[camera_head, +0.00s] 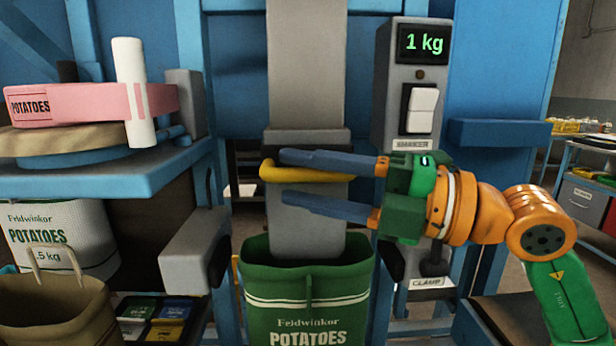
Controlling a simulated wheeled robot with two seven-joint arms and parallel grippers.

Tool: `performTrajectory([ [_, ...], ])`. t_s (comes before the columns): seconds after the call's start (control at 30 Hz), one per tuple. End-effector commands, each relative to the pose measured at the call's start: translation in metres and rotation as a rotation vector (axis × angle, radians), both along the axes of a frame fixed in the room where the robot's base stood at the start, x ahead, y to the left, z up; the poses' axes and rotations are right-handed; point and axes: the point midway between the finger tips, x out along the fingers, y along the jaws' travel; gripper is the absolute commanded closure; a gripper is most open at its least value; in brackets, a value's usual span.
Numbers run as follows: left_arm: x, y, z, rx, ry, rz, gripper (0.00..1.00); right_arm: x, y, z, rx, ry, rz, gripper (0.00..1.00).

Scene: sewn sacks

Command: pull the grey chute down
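The grey chute (306,228) hangs upright in the middle, with its lower end at the mouth of a green sack (305,300). A yellow bar handle (290,174) crosses the chute's front. My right gripper (284,178) reaches in from the right with its two blue fingers spread apart. One finger lies just above the yellow handle and the other below it. The fingers look open around the handle, with a gap to it; whether either touches it is hard to tell. My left gripper is not in view.
A panel (410,75) right of the chute reads 1 kg, with a white switch (422,110) labelled SHAKER and a CLAMP lever (434,262) below.

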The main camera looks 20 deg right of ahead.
Motion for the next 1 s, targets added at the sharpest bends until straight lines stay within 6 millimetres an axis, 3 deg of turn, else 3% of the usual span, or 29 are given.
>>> performTrajectory([
  [0.17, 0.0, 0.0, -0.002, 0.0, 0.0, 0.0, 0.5, -0.001, -0.003, 0.0, 0.002, -0.003, -0.003, 0.5],
  [0.5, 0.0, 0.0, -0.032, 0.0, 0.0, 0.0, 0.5, -0.039, -0.052, -0.008, 0.001, 0.0, -0.005, 0.5],
  [1.0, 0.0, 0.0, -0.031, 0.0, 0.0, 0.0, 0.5, -0.043, -0.056, -0.004, 0.0, -0.005, -0.002, 0.5],
])
